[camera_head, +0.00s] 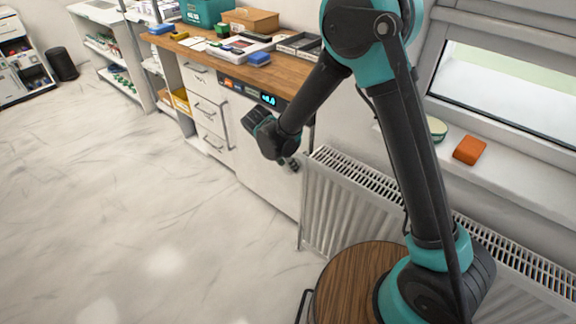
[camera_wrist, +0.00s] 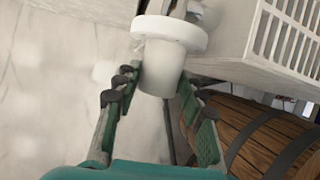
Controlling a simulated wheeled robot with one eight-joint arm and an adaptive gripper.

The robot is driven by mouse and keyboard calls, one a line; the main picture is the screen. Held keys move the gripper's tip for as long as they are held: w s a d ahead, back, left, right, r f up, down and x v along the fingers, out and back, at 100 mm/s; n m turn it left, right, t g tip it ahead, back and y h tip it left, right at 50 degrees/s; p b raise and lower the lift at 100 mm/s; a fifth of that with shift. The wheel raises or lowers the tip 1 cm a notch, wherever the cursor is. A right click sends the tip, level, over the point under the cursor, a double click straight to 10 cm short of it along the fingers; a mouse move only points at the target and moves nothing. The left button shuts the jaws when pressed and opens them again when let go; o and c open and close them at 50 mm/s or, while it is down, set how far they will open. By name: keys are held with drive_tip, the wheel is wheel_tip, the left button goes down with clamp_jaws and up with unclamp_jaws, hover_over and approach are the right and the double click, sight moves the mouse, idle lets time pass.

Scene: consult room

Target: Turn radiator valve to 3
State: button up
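The white radiator valve (camera_wrist: 161,72) shows in the wrist view as a rounded knob with a wider collar, at the end of the radiator. The 3 and other marks on it cannot be read. My gripper (camera_wrist: 158,84) has one green finger on each side of the knob, with no clear gap at the fingertips, so it appears closed on it. In the head view my gripper (camera_head: 291,164) is low at the radiator's near left corner, and the valve is hidden there. The white radiator (camera_head: 340,205) also shows in the wrist view (camera_wrist: 245,38).
Above the radiator, an orange sponge-like block (camera_head: 469,150) and a pale green round item (camera_head: 437,129) lie on the windowsill (camera_head: 505,178). The floor (camera_head: 130,200) at left is clear.

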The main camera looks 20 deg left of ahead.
drive_tip(key=c, duration=0.5)
drive_tip(key=shift+c, duration=0.2)
idle(0.8)
drive_tip(key=o, duration=1.2)
drive_tip(key=shift+c, duration=0.2)
drive_tip(key=v, duration=1.2)
